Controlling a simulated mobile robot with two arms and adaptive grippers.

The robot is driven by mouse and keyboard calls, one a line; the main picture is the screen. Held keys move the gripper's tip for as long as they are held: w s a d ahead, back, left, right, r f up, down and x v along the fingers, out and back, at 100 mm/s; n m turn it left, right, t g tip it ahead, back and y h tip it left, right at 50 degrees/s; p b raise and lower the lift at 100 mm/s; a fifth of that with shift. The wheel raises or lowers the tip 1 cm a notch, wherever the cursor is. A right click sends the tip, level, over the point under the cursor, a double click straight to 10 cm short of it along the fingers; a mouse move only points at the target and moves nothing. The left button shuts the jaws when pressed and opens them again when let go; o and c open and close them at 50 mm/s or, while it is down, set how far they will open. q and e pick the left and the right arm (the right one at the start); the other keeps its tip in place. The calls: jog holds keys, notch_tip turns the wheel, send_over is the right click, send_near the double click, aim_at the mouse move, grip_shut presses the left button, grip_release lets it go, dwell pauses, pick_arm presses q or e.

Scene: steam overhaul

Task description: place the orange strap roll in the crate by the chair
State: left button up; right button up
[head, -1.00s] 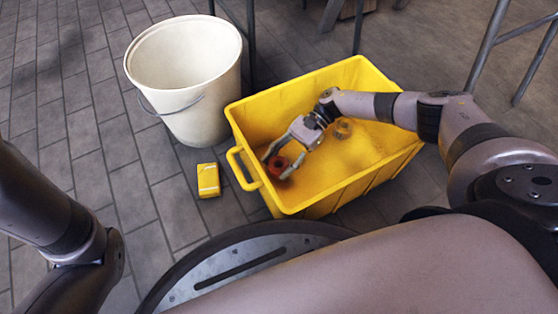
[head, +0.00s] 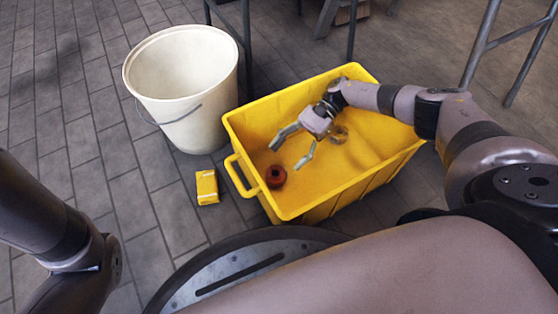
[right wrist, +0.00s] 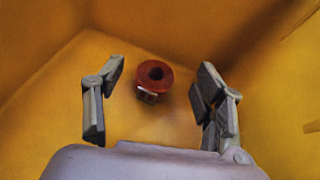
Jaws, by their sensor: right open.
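The orange strap roll (head: 275,176), a small reddish ring, rests on the floor of the yellow crate (head: 238,126) near its left front corner. In the right wrist view the roll (right wrist: 154,78) shows its dark centre hole and lies beyond the fingertips, between their lines. My right gripper (head: 290,147) is inside the crate, open and empty, apart from the roll and to its upper right. Both spread fingers (right wrist: 160,95) show in the right wrist view. My left gripper is out of view; only part of my left arm shows.
A round tan roll-like thing (head: 339,134) also lies in the crate. A white bucket (head: 183,90) stands left of the crate. A yellow box (head: 207,187) lies on the tiled floor in front of the bucket. Metal legs (head: 480,50) stand behind and to the right.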

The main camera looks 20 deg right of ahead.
jog(key=shift+v, duration=1.15)
